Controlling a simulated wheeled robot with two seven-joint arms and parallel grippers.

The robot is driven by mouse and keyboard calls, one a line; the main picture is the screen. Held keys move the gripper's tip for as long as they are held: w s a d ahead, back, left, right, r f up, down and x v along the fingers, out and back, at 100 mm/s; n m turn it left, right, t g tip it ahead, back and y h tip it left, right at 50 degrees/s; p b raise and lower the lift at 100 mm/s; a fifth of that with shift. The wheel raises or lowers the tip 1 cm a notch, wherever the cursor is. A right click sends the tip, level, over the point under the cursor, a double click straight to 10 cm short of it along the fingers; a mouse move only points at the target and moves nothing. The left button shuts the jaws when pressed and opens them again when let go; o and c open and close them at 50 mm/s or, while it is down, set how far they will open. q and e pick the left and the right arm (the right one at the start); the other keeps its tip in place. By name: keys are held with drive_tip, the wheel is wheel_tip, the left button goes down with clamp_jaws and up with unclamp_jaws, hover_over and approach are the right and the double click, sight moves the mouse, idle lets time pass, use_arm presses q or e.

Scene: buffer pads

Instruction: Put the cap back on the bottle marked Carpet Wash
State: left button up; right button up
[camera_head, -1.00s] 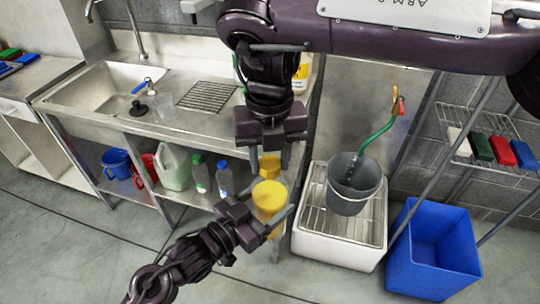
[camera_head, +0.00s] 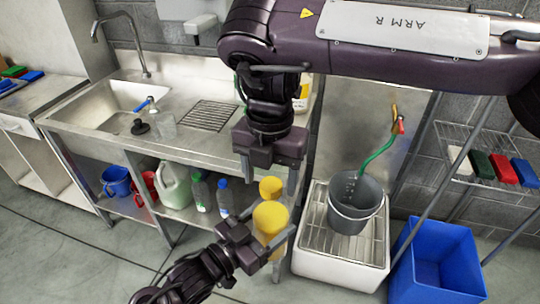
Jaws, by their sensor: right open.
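A yellow bottle (camera_head: 270,218) is in front of the sink counter, its round top toward me. No marking on it is readable. A smaller yellow piece, seemingly the cap (camera_head: 270,187), shows just above the bottle in the picture; I cannot tell whether it touches the bottle. My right gripper (camera_head: 268,180) hangs from above, open, its fingers on either side of the small yellow piece with gaps. My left gripper (camera_head: 262,242) comes from the lower left, its fingers around the yellow bottle's side, seemingly shut on it.
A grey bucket (camera_head: 355,203) stands on a white grated basin (camera_head: 330,268) to the right. A blue bin (camera_head: 438,265) is beside it. A steel sink counter (camera_head: 90,118) is behind, with a blue jug (camera_head: 116,181) and several bottles on its shelf. The floor at left is clear.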

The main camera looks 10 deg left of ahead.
wheel_tip(320, 180, up, 11)
drive_tip(key=shift+r, duration=0.2)
idle(0.6)
